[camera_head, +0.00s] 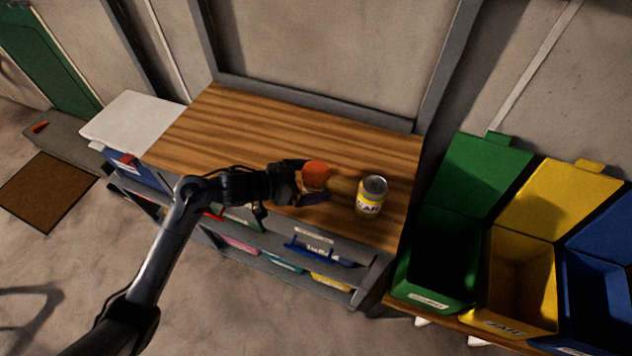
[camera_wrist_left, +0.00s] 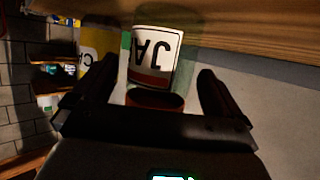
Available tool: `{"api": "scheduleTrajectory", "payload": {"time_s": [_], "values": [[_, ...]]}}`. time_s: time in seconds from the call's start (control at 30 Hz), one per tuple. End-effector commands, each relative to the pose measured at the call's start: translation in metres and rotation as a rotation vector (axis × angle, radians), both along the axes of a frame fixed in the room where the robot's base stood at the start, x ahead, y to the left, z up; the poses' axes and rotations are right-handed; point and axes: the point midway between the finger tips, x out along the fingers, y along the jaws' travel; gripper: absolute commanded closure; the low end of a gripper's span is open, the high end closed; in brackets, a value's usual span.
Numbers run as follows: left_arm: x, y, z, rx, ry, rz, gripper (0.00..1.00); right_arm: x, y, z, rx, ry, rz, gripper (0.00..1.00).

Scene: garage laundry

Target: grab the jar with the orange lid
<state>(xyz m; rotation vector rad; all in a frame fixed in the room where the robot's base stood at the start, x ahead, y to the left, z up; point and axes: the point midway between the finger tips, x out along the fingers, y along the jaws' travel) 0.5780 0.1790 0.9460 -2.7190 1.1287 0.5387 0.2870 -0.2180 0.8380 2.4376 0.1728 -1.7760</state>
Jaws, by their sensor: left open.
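The jar with the orange lid (camera_head: 316,172) stands on the wooden workbench, near its front edge. My left gripper (camera_head: 308,183) is at the jar, with one finger on the far side and one on the near side. In the left wrist view the jar (camera_wrist_left: 153,58) appears upside down, with a white label reading "JA", between the two spread fingers (camera_wrist_left: 153,95). I see no clear contact of the fingers with the glass. The gripper hides part of the jar's body. My right gripper is not in view.
A yellow-labelled can (camera_head: 372,194) stands close to the right of the jar; it also shows in the left wrist view (camera_wrist_left: 95,42). The bench top (camera_head: 250,125) is clear behind and to the left. Green (camera_head: 435,262), yellow and blue bins stand at the right.

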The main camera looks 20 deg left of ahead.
Motion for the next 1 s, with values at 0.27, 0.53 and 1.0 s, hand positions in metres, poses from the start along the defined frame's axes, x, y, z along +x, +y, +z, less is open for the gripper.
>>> {"api": "scheduleTrajectory", "payload": {"time_s": [0.27, 0.53, 1.0], "values": [[0.0097, -0.0103, -0.0061, 0.001, 0.000, 0.000, 0.00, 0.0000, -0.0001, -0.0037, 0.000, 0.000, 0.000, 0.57], [0.0095, -0.0101, -0.0061, 0.002, 0.001, 0.000, 0.17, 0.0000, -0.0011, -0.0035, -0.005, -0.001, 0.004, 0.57], [0.0095, -0.0100, -0.0055, 0.001, -0.001, 0.000, 0.60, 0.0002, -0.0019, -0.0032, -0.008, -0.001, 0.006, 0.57]]}}
